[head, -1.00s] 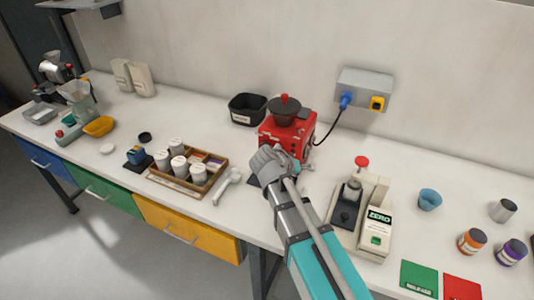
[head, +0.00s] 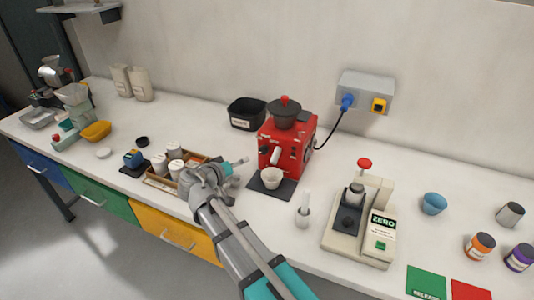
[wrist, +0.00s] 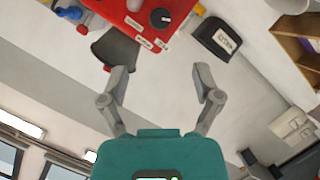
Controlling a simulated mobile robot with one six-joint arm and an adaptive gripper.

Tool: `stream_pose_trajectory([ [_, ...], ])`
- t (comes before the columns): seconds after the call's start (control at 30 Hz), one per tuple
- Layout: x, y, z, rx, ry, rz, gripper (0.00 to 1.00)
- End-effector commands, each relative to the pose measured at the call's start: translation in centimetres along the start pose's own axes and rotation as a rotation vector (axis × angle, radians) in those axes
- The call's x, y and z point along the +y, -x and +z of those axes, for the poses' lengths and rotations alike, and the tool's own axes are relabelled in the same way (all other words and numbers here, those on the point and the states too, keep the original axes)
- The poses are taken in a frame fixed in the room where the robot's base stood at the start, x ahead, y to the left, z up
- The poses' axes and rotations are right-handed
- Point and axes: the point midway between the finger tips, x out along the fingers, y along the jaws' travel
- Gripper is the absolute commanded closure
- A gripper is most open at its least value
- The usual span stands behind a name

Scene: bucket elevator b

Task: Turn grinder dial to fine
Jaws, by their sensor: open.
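The red grinder (head: 285,145) stands at the middle back of the bench, with a dark hopper on top and a white cup (head: 271,178) below its front. In the wrist view the grinder's red body (wrist: 140,20) is at the top edge. Its round black dial (wrist: 160,18) has a pale pointer mark and small white labels beside it.
A wooden tray (head: 211,156) with white jars is partly behind my gripper. A black bin (head: 247,113) stands behind, left of the grinder. A white upright tool (head: 303,212) and a beige scale-like machine (head: 360,225) stand to the right. A cord runs from the grinder to a wall socket (head: 365,92).

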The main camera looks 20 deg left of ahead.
Motion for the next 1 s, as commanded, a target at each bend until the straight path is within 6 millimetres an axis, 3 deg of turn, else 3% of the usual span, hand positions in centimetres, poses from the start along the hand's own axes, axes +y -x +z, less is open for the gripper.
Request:
stream_pose_trajectory([
  [0.27, 0.0, -0.3, 0.1, -0.002, 0.000, 0.000, 0.18],
  [0.47, -0.1, -1.6, 0.1, -0.003, 0.000, 0.001, 0.18],
  [1.0, -0.2, -9.2, 0.2, -0.004, 0.000, 0.001, 0.18],
])
